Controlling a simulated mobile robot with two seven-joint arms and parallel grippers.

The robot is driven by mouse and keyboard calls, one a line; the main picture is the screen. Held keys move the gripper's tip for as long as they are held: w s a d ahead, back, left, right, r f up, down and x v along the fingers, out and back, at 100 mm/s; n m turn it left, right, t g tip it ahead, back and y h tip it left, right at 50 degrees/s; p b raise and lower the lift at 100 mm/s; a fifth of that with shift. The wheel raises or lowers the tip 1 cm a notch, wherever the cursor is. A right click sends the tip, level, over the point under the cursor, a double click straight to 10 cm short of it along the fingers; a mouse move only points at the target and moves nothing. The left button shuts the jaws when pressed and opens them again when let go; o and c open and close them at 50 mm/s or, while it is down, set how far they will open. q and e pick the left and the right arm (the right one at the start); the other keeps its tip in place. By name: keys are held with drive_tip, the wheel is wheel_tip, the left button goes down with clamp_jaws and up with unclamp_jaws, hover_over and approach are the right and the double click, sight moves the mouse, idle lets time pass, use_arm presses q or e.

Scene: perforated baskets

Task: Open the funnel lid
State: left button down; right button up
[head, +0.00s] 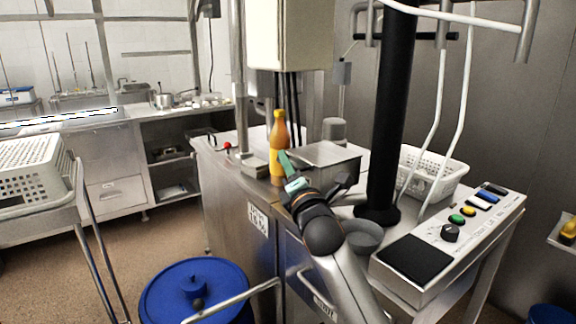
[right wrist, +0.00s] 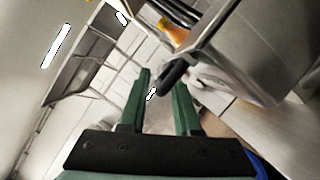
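The funnel lid (head: 325,153) is a flat grey metal plate. It lies flat on top of a metal hopper on the steel machine and looks closed. In the right wrist view the metal hopper (right wrist: 235,55) fills the upper right, with a dark handle (right wrist: 173,74) sticking out toward my fingers. My right gripper (head: 288,168) is at the left front side of the hopper. Its green fingers (right wrist: 163,80) are apart with nothing held; the handle's tip is close to the right finger, and I cannot tell whether they touch. My left gripper is not in view.
An orange bottle (head: 279,148) stands on the machine just behind my right gripper. A black column (head: 390,110) and a button panel (head: 467,215) are to the right. A white perforated basket (head: 455,174) sits behind them. A blue barrel (head: 165,290) stands on the floor.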

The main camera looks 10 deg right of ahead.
clamp_jaws()
idle(1.1)
